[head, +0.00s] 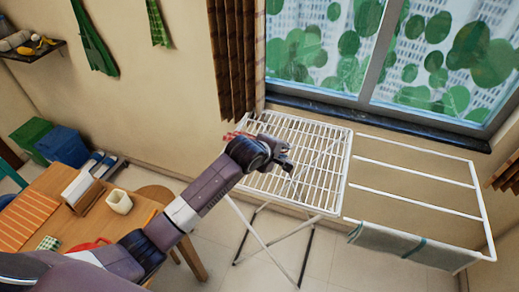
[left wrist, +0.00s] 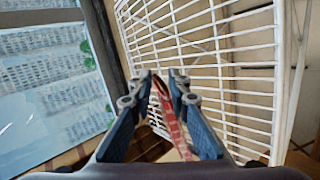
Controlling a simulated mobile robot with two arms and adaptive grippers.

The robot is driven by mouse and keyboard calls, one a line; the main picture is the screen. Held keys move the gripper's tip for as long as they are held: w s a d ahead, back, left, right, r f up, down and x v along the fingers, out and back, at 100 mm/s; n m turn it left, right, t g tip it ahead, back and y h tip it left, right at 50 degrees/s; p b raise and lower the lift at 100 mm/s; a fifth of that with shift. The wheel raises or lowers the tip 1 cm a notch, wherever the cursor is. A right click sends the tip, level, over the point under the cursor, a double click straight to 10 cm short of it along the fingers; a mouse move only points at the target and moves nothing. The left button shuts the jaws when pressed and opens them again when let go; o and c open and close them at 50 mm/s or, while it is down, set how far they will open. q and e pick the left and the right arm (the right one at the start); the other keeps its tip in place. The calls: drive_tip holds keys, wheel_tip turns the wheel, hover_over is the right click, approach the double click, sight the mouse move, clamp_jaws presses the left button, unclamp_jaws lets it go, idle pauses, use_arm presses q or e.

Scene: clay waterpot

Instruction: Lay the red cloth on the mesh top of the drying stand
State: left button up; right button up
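The drying stand has a white barred mesh top (head: 318,140) under the window. The red cloth (head: 233,135) shows as a small patch at the mesh top's back left corner, mostly hidden behind my left wrist. In the left wrist view the red cloth (left wrist: 172,120) is a narrow strip seen between the fingers, running down from near the fingertips past the mesh edge (left wrist: 135,60). My left gripper (head: 288,158) is over the left part of the mesh top; its fingertips (left wrist: 161,78) are apart. My right gripper is not in view.
A side rack (head: 420,170) with a grey-green towel (head: 405,247) extends right of the mesh. A brown curtain (head: 235,60) hangs behind the back left corner. Most of the mesh top is bare.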

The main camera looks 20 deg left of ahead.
use_arm(q)
wheel_tip(320, 180, up, 5)
drive_tip(key=s, duration=0.2)
drive_tip(key=s+a+f+m+g, duration=0.1)
drive_tip(key=s+f+m, duration=0.3)
drive_tip(key=s, duration=0.4)
drive_tip(key=s+a+f+m+g, duration=0.1)
drive_tip(key=s+f+m+g, duration=0.15)
drive_tip(key=s+f, duration=0.4)
drive_tip(key=s+a+m+g+y, duration=0.1)
drive_tip(key=s+a+m, duration=0.3)
drive_tip(key=s, duration=0.8)
drive_tip(key=s+a+m+g+y, duration=0.2)
drive_tip(key=s+m, duration=0.4)
drive_tip(key=s, duration=0.5)
wheel_tip(320, 180, down, 36)
drive_tip(key=s+b, duration=0.3)
drive_tip(key=b, duration=0.5)
drive_tip(key=s+a+f+g+b, duration=0.1)
drive_tip(key=s+f+b, duration=0.2)
drive_tip(key=s+f, duration=0.5)
drive_tip(key=s+a+f+g+b, duration=0.1)
drive_tip(key=s+a+f+b, duration=0.1)
drive_tip(key=s+f, duration=0.6)
wheel_tip(320, 180, down, 6)
drive_tip(key=shift+s+b, duration=0.2)
drive_tip(key=shift+b, duration=0.55)
